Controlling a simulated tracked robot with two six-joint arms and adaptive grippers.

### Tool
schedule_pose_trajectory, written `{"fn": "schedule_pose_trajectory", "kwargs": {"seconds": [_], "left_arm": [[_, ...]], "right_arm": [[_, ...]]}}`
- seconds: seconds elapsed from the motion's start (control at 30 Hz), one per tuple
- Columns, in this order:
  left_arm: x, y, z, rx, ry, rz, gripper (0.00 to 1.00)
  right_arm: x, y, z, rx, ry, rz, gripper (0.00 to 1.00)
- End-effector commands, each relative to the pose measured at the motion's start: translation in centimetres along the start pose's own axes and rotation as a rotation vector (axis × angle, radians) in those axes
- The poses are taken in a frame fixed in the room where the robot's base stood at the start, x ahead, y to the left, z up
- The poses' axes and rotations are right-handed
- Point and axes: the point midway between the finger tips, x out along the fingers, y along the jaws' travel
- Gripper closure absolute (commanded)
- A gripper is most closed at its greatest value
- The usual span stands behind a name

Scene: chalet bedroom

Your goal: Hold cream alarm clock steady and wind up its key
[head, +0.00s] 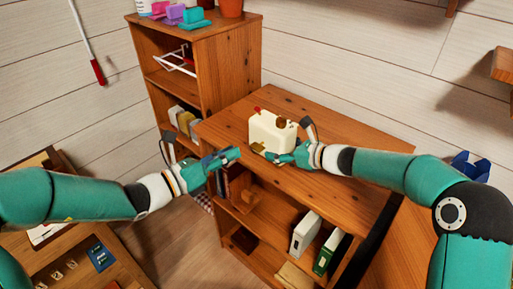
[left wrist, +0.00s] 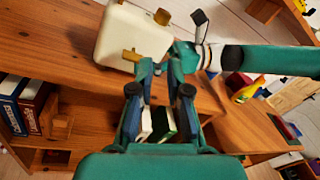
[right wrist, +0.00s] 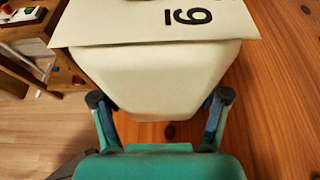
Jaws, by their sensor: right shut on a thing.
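The cream alarm clock (head: 272,135) stands on top of the wooden shelf unit, with a red knob (head: 257,110) and a brown knob (head: 281,122) on top. My right gripper (head: 273,157) is shut on it; in the right wrist view its fingers lie on either side of the cream body (right wrist: 160,80), below a panel with dark numerals. My left gripper (head: 238,154) is open and empty, just left of the clock and apart from it. In the left wrist view a brass-coloured piece (left wrist: 131,55), perhaps the key, projects from the clock (left wrist: 120,35) just beyond the left fingertips (left wrist: 160,66).
The shelf unit's top (head: 340,140) is clear to the right of and behind the clock. Its open shelves hold a white binder (head: 305,235) and a green one (head: 328,252). A taller bookcase (head: 230,60) stands at the back left. A low table is at the lower left.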

Motion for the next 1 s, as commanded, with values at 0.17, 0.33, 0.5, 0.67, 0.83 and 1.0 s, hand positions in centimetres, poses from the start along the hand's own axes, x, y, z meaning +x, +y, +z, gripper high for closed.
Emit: {"fn": "schedule_pose_trajectory", "kwargs": {"seconds": [0.17, 0.33, 0.5, 0.67, 0.83, 1.0], "left_arm": [[-0.3, 0.4, -0.7, -0.495, -0.063, 0.012, 0.84], [-0.7, 1.0, -1.5, -0.875, -0.125, 0.019, 0.84], [-1.2, 2.2, -3.7, -1.102, -0.174, 0.061, 0.84], [-0.5, 2.7, -4.8, -1.12, -0.162, 0.077, 0.84], [1.8, 2.9, -4.6, -1.117, -0.16, 0.076, 0.84], [5.0, 3.4, -4.3, -1.117, -0.16, 0.075, 0.84]], "right_arm": [[0.0, -0.1, -0.2, 0.001, 0.003, -0.002, 0.81], [0.0, -0.1, -0.2, 0.001, 0.003, -0.002, 0.81], [0.0, -0.1, -0.2, 0.001, 0.003, -0.002, 0.81], [0.0, -0.1, -0.2, 0.001, 0.003, -0.002, 0.81], [0.0, -0.1, -0.2, 0.001, 0.004, -0.002, 0.81], [0.0, -0.1, -0.2, 0.001, 0.004, -0.003, 0.81]]}}
